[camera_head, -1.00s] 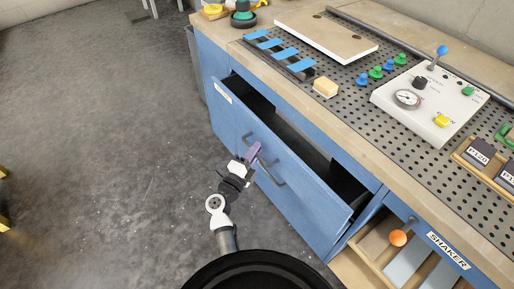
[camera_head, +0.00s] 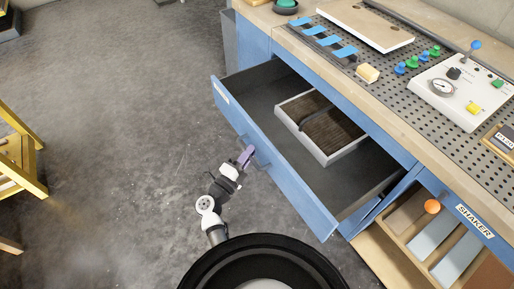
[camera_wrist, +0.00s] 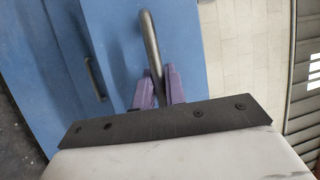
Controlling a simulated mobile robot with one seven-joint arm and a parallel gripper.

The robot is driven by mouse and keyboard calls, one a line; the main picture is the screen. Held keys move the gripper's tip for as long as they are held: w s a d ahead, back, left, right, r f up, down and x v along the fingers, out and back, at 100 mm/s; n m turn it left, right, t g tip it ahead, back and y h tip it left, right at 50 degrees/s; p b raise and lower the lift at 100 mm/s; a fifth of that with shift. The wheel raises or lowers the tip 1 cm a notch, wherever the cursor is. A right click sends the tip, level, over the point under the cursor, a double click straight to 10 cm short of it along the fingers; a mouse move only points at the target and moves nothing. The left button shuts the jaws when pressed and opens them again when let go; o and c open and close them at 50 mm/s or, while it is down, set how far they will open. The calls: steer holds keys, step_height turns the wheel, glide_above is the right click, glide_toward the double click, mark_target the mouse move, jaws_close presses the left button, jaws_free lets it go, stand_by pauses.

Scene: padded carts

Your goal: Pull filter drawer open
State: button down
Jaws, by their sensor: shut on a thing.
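The blue filter drawer (camera_head: 285,185) stands well out of the workbench in the head view. A grey framed tray with brown filter panels (camera_head: 322,128) lies inside it. My gripper (camera_head: 246,156) is at the drawer front, at its bar handle. In the wrist view the purple fingers of my gripper (camera_wrist: 160,88) are shut on the grey metal handle (camera_wrist: 150,40), one finger on each side of the bar. Part of the handle is hidden behind the fingers.
The perforated worktop (camera_head: 385,85) carries a white control panel (camera_head: 462,90) and a pale board (camera_head: 366,24). An open SHAKER compartment (camera_head: 420,235) with an orange knob is at right. A yellow stand (camera_head: 18,160) is at left. The floor between is clear.

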steer(key=s+a, duration=0.4)
steer(key=a, duration=0.1)
steer(key=shift+a, duration=0.2)
steer(key=c, duration=1.5)
jaws_free()
steer(key=shift+o, duration=0.2)
